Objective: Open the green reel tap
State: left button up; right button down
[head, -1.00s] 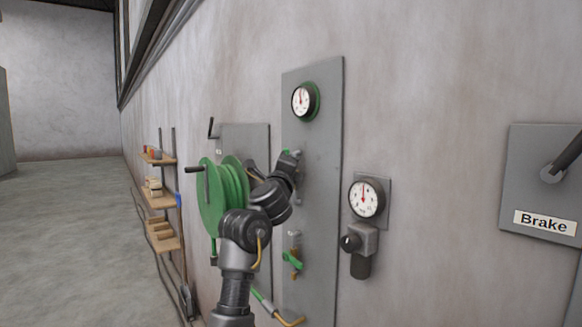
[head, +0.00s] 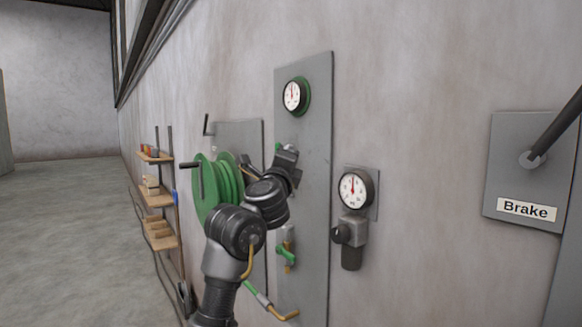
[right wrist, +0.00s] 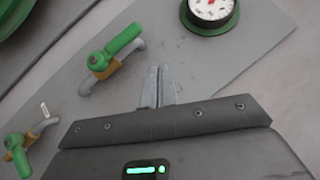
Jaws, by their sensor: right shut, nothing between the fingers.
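Two taps with green handles sit on a tall grey panel (head: 317,200). The upper tap (right wrist: 116,48) has a brass body, and its handle lies roughly along its grey pipe in the right wrist view; the arm mostly hides it in the head view. The lower tap (head: 286,254) also shows in the right wrist view (right wrist: 17,155), its handle across its pipe. I cannot tell by label which serves the reel. My right gripper (head: 290,152) is shut and empty beside the upper tap; in the right wrist view its fingers (right wrist: 160,72) are apart from the handle.
The green hose reel (head: 212,183) is left of the panel, partly behind my arm. A green-rimmed gauge (head: 294,96) is above the taps. Another gauge (head: 355,189) with a black knob and a Brake plate (head: 510,165) with a lever are right. Shelves (head: 158,198) stand left.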

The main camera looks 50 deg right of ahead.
pick_arm(q)
notch_tip(320, 180, down, 2)
jog(key=shift+w+a+f+b, duration=0.1)
jog(key=shift+a+b, duration=0.05)
jog(key=shift+b, duration=0.6)
pick_arm(e)
jog(key=s+a, duration=0.3)
jog(key=a, duration=0.2)
jog(key=shift+s+a, duration=0.2)
jog(key=shift+s, duration=0.1)
jog(key=shift+f, duration=0.15)
